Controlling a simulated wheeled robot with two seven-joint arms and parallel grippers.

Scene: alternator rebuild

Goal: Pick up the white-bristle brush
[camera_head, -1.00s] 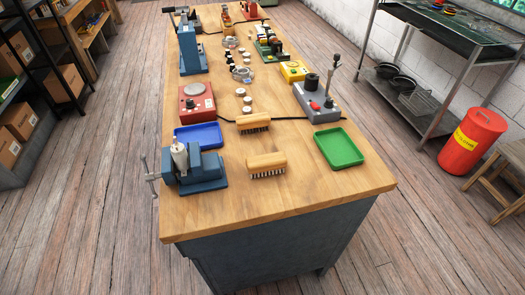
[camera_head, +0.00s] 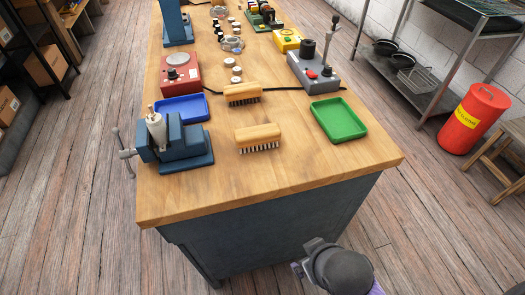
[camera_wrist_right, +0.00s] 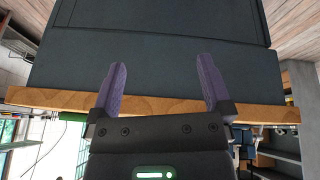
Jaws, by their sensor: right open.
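Two wooden-handled brushes lie bristles down on the workbench. The nearer brush (camera_head: 257,137) shows pale, whitish bristle tips with dark gaps. The farther brush (camera_head: 242,93) has darker, brownish bristles. My right gripper (camera_wrist_right: 160,78) is open and empty in the right wrist view, with its purple fingers apart in front of the bench's dark side panel. My right arm shows at the bottom of the head view, off the bench's near end and well away from both brushes. My left gripper is not in view.
On the wooden workbench (camera_head: 300,172), a blue vise (camera_head: 185,145) and blue tray (camera_head: 181,108) stand left of the brushes. A green tray (camera_head: 338,119) lies right. A grey lever box (camera_head: 315,70) and red device (camera_head: 180,72) stand farther back. The bench's near end is clear.

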